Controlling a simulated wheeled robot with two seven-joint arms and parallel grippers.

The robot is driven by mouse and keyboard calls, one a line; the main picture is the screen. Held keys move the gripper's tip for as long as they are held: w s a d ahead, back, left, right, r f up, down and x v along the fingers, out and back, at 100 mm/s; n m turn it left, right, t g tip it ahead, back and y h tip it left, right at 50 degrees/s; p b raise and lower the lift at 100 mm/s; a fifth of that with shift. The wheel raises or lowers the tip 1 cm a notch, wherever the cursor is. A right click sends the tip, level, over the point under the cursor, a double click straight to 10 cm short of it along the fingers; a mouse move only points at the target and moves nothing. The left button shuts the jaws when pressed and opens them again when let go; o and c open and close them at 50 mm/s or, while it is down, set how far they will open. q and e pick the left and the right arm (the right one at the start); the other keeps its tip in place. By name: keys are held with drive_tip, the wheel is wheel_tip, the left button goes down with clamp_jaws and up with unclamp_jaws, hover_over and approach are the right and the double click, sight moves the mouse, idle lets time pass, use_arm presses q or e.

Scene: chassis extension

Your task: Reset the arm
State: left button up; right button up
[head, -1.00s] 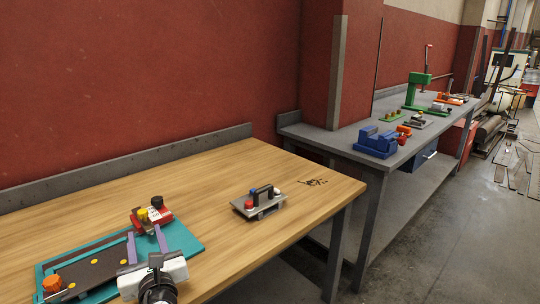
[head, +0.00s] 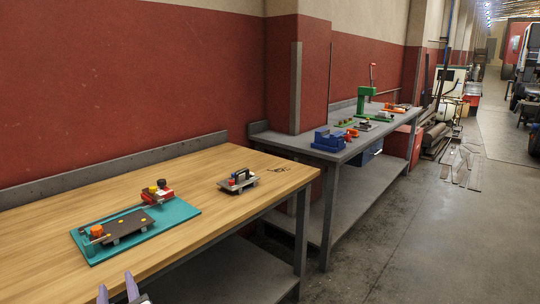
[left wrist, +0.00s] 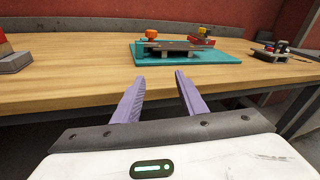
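My right gripper is in neither view.
A small grey fixture with a black handle (head: 238,181) stands on the wooden table. A grey workbench (head: 352,153) behind carries a blue vise (head: 328,140) and a green press (head: 368,104).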

use_arm(q)
drive_tip(key=s+d+f+n+g+h, duration=0.1)
drive_tip(key=s+d+f+n+h, duration=0.3)
drive_tip(key=f, duration=0.5)
drive_tip(key=s+d+f+n+g+h, duration=0.2)
drive_tip(key=s+d+f+n+h, duration=0.15)
drive_tip(key=s+f+n, duration=0.45)
drive_tip(key=s+d+f+n+g+h, duration=0.1)
drive_tip(key=s+d+f+n, duration=0.3)
drive_tip(key=s, duration=0.4)
drive_tip(key=s+d+f+n+g+h, duration=0.1)
drive_tip(key=s+d+f+n+h, duration=0.2)
drive_tip(key=s+d+f+n, duration=0.2)
drive_tip(key=s+d+n, duration=0.1)
drive_tip(key=s+n, duration=0.1)
drive_tip(key=n, duration=0.1)
drive_tip(key=shift+s+n, duration=0.35)
drive_tip(key=shift+n, duration=0.05)
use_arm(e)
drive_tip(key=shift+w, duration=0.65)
